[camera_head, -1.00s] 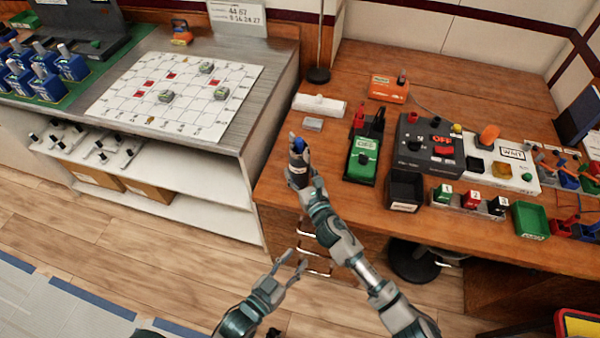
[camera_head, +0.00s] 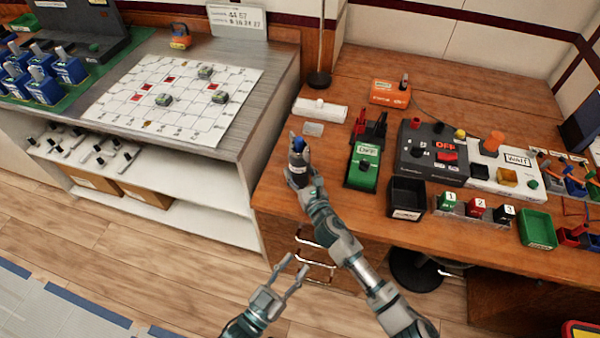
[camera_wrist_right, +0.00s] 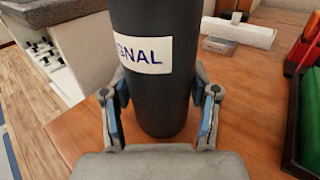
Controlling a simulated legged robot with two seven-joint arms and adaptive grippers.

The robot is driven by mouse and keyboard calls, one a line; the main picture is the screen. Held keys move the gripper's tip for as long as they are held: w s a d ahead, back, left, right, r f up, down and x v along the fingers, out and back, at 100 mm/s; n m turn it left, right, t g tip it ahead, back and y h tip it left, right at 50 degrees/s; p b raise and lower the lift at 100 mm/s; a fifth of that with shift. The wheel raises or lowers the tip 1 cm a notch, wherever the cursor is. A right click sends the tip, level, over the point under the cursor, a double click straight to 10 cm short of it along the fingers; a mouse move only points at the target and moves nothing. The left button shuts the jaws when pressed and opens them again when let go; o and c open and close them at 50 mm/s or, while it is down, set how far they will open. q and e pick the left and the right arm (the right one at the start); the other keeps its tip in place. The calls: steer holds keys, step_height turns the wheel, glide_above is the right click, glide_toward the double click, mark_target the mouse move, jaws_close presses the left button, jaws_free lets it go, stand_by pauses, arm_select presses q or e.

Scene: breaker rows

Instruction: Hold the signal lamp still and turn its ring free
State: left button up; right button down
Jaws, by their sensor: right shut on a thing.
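The signal lamp (camera_head: 298,150) stands upright at the near left edge of the wooden desk. It is a dark cylinder with a blue top in the head view. In the right wrist view the dark lamp body (camera_wrist_right: 152,105) carries a white label ending in "GNAL"; its top is cut off. My right gripper (camera_wrist_right: 158,95) is shut on the lamp body, one finger on each side. My left gripper (camera_head: 294,266) is open and empty, in front of the desk and below the lamp, apart from it. The ring cannot be made out clearly.
To the lamp's right are a green-topped device (camera_head: 362,165), an open black bin (camera_head: 406,200) and a dark panel with a red OFF display (camera_head: 432,155). A white block (camera_head: 320,109) lies behind it. A metal-topped counter (camera_head: 255,100) stands left, across a gap.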

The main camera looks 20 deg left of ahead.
steer(key=shift+w+a+f+b, duration=0.15)
steer(key=shift+w+a+b, duration=0.2)
steer(key=shift+w+b, duration=0.3)
arm_select(q)
steer(key=shift+s+a+r+t+h+b, duration=0.15)
steer(key=shift+s+r+t, duration=0.2)
steer(key=shift+r+t, duration=0.45)
steer(key=shift+s+d+r+t+h+b, duration=0.1)
steer(key=shift+s+r+t, duration=0.25)
steer(key=shift+r+t, duration=0.35)
steer(key=shift+s+a+r+t+h+b, duration=0.15)
steer(key=shift+s+r+t, duration=0.2)
steer(key=shift+r+t, duration=0.45)
arm_select(e)
steer(key=shift+w+a+f, duration=0.1)
steer(key=shift+w+a, duration=0.05)
steer(key=shift+w, duration=0.3)
steer(key=shift+w+a+f, duration=0.1)
steer(key=shift+w, duration=0.35)
arm_select(q)
steer(key=shift+w, duration=0.2)
arm_select(e)
steer(key=shift+f, duration=0.25)
arm_select(q)
steer(key=shift+d, duration=0.1)
